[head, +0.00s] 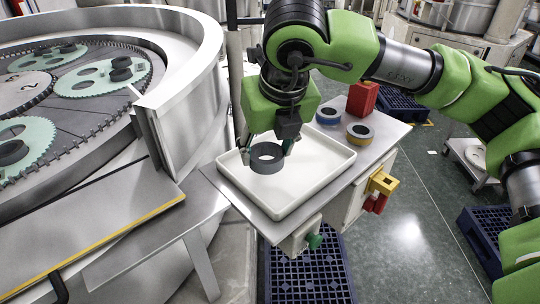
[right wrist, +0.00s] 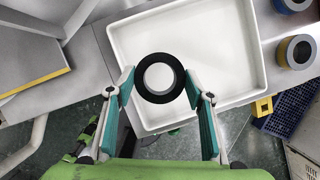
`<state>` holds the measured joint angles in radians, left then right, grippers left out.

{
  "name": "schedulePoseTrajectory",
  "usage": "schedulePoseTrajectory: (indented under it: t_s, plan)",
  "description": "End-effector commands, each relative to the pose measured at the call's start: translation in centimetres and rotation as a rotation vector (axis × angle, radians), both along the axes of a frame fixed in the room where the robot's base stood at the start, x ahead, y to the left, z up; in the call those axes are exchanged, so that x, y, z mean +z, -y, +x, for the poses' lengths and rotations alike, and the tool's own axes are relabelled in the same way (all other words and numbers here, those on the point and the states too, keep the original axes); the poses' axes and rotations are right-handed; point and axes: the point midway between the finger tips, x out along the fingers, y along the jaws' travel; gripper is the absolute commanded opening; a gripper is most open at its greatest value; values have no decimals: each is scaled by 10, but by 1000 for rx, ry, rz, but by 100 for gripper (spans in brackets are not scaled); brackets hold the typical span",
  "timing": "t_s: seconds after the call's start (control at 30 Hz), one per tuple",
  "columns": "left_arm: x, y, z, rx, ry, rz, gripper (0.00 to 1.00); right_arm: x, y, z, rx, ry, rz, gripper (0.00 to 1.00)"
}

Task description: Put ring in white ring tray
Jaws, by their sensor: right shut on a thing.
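The dark grey ring (head: 267,169) is between the fingers of my right gripper (head: 268,147), over the left part of the white ring tray (head: 312,166). In the right wrist view the ring (right wrist: 160,57) looks black, with its round opening facing the camera. The fingertips of my right gripper (right wrist: 160,82) are on its two sides, shut on it. The tray (right wrist: 215,45) is shallow, with a raised rim, and otherwise empty. I cannot tell whether the ring touches the tray floor. My left gripper is not in view.
Blue-banded (head: 328,116) and yellow-banded (head: 360,133) rings stand behind the tray on the grey table, near a red block (head: 362,98). The round lapping machine (head: 180,90) with toothed green discs is on the left. A blue pallet (head: 308,275) lies on the floor below.

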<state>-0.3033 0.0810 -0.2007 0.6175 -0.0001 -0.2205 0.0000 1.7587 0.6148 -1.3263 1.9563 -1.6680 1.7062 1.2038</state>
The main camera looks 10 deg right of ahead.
Motion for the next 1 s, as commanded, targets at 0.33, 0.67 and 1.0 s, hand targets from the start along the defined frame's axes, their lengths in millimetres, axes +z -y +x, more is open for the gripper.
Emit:
schedulePoseTrajectory:
  t_s: [0.33,0.67,1.0]
  plan:
    - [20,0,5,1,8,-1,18,-32,8,10,0,-3,-1,22]
    - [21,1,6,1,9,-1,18,-45,7,11,-1,2,2,22]
    - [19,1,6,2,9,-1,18,-47,7,11,-1,0,1,64]
